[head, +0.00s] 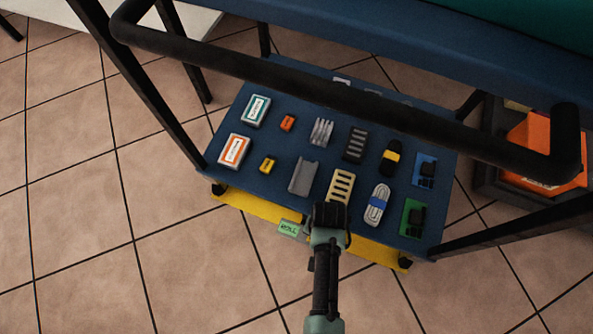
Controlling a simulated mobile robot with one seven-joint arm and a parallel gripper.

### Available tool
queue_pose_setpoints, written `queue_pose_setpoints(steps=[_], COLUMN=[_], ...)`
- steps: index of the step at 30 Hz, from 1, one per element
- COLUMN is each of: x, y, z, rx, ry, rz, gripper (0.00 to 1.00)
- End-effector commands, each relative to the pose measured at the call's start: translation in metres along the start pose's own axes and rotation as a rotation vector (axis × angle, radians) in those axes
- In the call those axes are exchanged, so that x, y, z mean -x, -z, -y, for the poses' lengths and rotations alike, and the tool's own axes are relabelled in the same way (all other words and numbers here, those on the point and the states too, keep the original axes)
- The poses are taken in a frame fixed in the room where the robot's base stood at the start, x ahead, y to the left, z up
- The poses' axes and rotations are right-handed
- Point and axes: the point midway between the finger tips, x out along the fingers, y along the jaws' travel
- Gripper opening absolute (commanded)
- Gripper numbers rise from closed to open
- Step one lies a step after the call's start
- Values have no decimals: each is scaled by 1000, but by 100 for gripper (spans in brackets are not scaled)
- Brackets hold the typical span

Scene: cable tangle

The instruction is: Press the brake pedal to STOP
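The cart's lower front edge carries a long yellow bar (252,207), which looks like the brake pedal. A small green tag (289,229) beside it seems to read "ROLL". My gripper (330,212) is at the front edge of the cart's blue lower shelf (270,163), in line with the middle of the bar. My arm hides part of the bar. I cannot tell whether the gripper touches the bar or is above it, and its fingers are too dark and small to judge.
Small boxes, brackets and a coiled white cable (377,204) lie on the shelf. A black handle rail (340,75) crosses above it, with dark cart legs at both sides. A dark bin with an orange item (545,145) stands at right. Tiled floor (80,220) is clear at left and front.

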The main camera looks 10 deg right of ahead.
Motion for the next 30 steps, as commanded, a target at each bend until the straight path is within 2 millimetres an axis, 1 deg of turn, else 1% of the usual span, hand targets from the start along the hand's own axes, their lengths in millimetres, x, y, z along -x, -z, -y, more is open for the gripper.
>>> queue_pose_setpoints(steps=[21, 26, 30], x=[-12, -8, 1], y=[0, 0, 0], z=[0, 0, 0], rx=[1, 0, 0], ry=[1, 1, 1], rz=[0, 0, 0], gripper=[0, 0, 0])
